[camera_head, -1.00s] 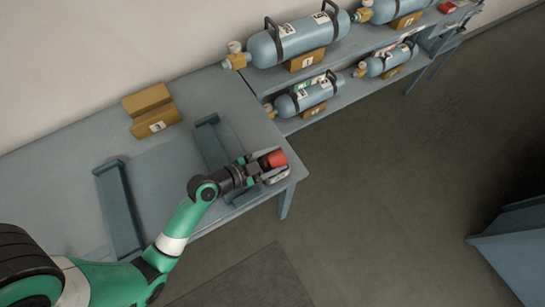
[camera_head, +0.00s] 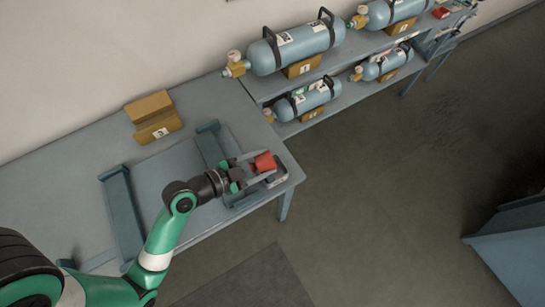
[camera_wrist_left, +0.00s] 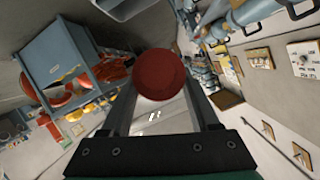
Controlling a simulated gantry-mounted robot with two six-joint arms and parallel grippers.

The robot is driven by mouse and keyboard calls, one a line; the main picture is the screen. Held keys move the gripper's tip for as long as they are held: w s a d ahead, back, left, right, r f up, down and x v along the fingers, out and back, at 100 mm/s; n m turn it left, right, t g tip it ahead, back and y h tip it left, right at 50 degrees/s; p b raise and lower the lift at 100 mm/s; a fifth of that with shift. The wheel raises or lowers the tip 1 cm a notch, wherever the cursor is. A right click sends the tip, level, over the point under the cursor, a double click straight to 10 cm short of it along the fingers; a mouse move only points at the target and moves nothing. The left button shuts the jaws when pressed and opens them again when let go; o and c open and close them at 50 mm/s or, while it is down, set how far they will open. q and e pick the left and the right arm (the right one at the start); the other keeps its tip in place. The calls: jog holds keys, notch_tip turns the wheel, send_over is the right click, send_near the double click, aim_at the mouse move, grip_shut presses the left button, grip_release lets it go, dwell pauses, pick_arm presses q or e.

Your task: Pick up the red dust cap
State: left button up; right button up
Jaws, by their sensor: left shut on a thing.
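The red dust cap (camera_head: 264,161) is a short red cylinder near the right corner of the table in the head view. My left gripper (camera_head: 262,168) is shut on it, one finger on each side. In the left wrist view the cap's round red face (camera_wrist_left: 160,74) sits between the two fingers of my left gripper (camera_wrist_left: 160,88). The cap appears held above the table, but the exact height is hard to tell. My right gripper is not in view.
Blue cradle bars (camera_head: 123,212) and a yellow-brown block (camera_head: 155,117) stand on the table (camera_head: 75,160). Blue cylinders (camera_head: 297,45) rest on the shelves at upper right. Open floor lies right of the table.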

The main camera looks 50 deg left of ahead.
pick_arm(q)
jog(key=d+r+p+v, duration=0.1)
jog(key=d+p+v, duration=0.1)
jog(key=p+v, duration=0.4)
jog(key=v, duration=0.4)
jog(key=shift+r, duration=0.2)
jog(key=shift+s, duration=0.1)
